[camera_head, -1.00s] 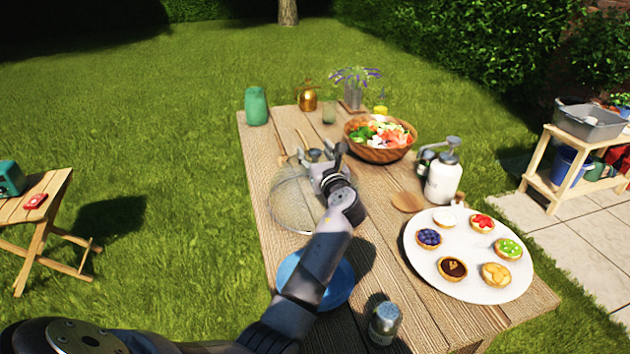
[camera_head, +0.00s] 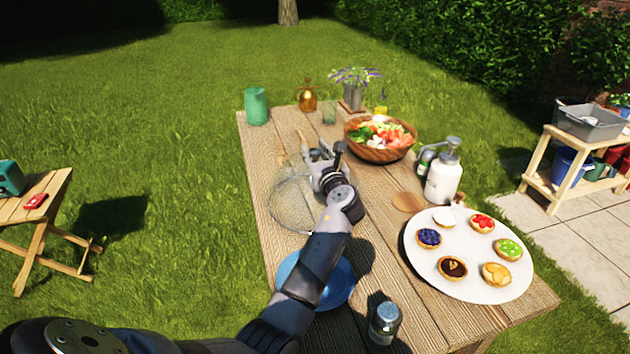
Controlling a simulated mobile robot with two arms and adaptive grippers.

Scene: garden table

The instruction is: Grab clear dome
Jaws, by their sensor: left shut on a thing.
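The clear dome (camera_head: 290,205) is a see-through, mesh-like cover near the left edge of the wooden table. My left gripper (camera_head: 322,158) is at the dome's upper right side, over the table. It is shut on the dome, by its top as far as I can see; the fingertips are small and the exact contact is hard to make out. My forearm and wrist hide the dome's right part. My right gripper is not in view.
A white platter (camera_head: 455,285) of several tarts lies at the right. A salad bowl (camera_head: 372,153), a white pump bottle (camera_head: 443,180), a blue plate (camera_head: 338,290) and a grey-topped shaker (camera_head: 384,324) stand around the arm. A green pitcher (camera_head: 256,106) stands at the far left corner.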

